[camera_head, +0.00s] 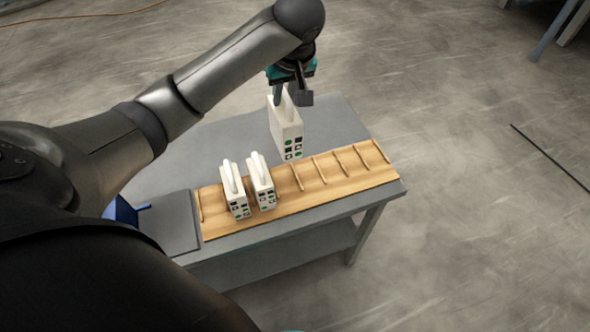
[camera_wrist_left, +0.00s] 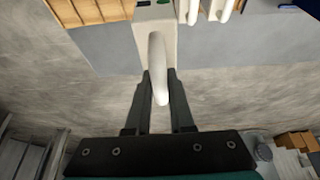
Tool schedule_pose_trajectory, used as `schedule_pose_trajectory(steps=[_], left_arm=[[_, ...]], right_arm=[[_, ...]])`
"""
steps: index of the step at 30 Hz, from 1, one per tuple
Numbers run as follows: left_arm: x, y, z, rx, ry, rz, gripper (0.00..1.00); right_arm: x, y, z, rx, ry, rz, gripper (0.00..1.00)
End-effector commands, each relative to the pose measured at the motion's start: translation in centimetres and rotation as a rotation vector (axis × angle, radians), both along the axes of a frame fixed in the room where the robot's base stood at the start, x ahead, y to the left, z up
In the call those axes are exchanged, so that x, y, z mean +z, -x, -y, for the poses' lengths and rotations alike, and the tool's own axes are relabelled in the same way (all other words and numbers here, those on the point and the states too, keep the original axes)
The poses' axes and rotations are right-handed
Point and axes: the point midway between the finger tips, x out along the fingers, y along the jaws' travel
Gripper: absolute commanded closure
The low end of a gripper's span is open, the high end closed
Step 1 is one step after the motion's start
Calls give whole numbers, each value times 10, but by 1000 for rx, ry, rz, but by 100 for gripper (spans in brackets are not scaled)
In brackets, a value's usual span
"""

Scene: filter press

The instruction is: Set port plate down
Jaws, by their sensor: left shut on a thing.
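My left gripper (camera_head: 292,95) is shut on the handle of a white port plate (camera_head: 287,128), whose face has several black and green squares and dots. I hold the plate upright at the back edge of the wooden slotted rack (camera_head: 335,172); I cannot tell if it touches the rack. In the left wrist view the fingers (camera_wrist_left: 159,95) close around the plate's white handle (camera_wrist_left: 157,60). Two similar white plates, the left one (camera_head: 234,190) and the right one (camera_head: 261,182), stand in the rack's left part.
The rack lies along the front of a grey table (camera_head: 225,135). Its slots to the right of the standing plates are empty. A blue object (camera_head: 122,211) is at the table's left. Open floor lies right of the table.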

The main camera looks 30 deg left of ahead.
Motion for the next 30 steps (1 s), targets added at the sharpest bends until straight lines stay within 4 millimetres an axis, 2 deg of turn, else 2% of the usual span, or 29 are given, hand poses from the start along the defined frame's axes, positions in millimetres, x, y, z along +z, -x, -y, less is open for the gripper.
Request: schedule_pose_trajectory(steps=[12,15,23,30], left_arm=[[-109,2,-1,0,-3,-6,100],[-129,1,0,-2,-2,-4,100],[-154,1,0,-1,-2,-2,100],[-188,1,0,-3,-2,-3,100]], right_arm=[[-11,-4,-2,-1,-3,5,50],[-13,-4,-2,-1,-3,5,50],[-16,-4,-2,-1,-3,5,50],[-22,-4,-2,-2,-3,7,50]])
